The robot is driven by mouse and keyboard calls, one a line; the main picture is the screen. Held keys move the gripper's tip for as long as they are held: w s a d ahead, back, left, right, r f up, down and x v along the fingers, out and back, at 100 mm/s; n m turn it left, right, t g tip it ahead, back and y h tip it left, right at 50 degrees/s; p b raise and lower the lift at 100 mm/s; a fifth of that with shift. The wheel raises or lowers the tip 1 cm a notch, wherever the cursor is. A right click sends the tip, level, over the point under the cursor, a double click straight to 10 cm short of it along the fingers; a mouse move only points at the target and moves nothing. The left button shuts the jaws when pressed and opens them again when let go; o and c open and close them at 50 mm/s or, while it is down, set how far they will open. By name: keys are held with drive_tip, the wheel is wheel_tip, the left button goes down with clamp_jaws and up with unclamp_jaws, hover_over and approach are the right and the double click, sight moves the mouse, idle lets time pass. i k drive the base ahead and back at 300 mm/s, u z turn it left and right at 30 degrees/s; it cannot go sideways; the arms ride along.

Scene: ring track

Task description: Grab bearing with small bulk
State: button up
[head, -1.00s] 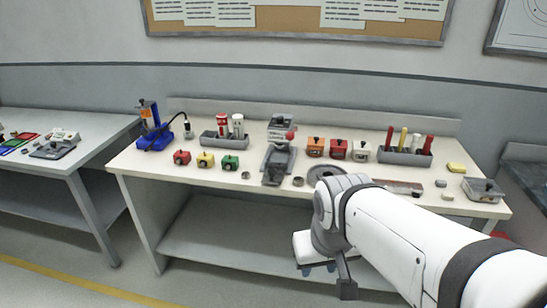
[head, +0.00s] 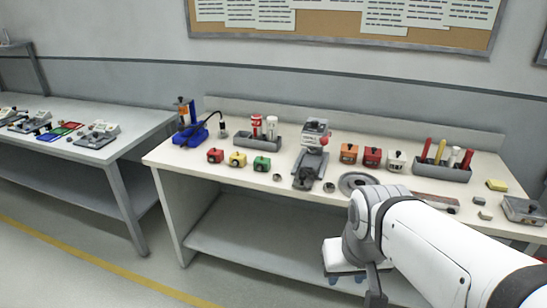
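Ring-shaped parts that look like bearings lie on the front half of the white workbench (head: 215,175). A small dark ring (head: 277,177) lies right of the green block. Another small dark ring (head: 329,187) lies just right of the grey press's base. A much larger flat grey ring (head: 346,181) lies right of that, its right side partly hidden by my arm. My gripper (head: 358,285) hangs in front of the bench, below its top, apart from the rings. Its fingers are partly hidden, and I cannot tell whether it is open.
A grey press (head: 313,140) stands mid-bench. Red (head: 215,155), yellow (head: 238,159) and green (head: 262,163) blocks sit left of it. Grey racks (head: 260,140) hold cylinders. A blue stand (head: 190,133) is at the left end. Another table (head: 130,128) stands further left.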

sight(276, 177)
drive_tip(key=z, duration=0.25)
drive_tip(key=k, duration=0.35)
drive_tip(key=u, duration=0.8)
drive_tip(key=i, duration=1.35)
drive_tip(key=z, duration=0.65)
